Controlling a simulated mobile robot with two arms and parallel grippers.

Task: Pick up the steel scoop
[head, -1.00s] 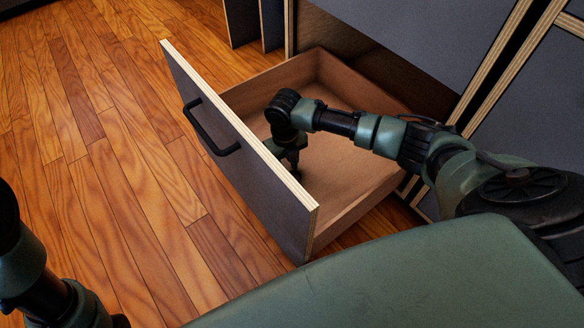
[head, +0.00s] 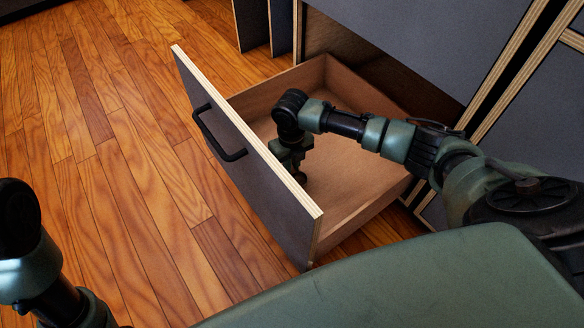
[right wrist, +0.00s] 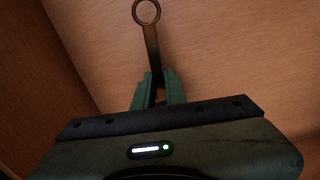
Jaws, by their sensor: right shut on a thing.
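The steel scoop (right wrist: 151,40) shows in the right wrist view as a narrow dark handle with a ring at its end. Its other end is hidden between and behind the fingers. My right gripper (right wrist: 158,88) is shut on the handle. In the head view my right gripper (head: 300,176) is down inside the open drawer, close behind its front panel, and the scoop cannot be made out there. My left arm shows at the lower left of the head view, but its gripper is out of the picture.
The drawer (head: 345,75) is pulled out and has a dark front panel with a black handle (head: 218,135). Its visible floor is otherwise bare. Dark cabinet fronts (head: 430,40) stand behind it. Open wooden floor (head: 100,150) lies to the left.

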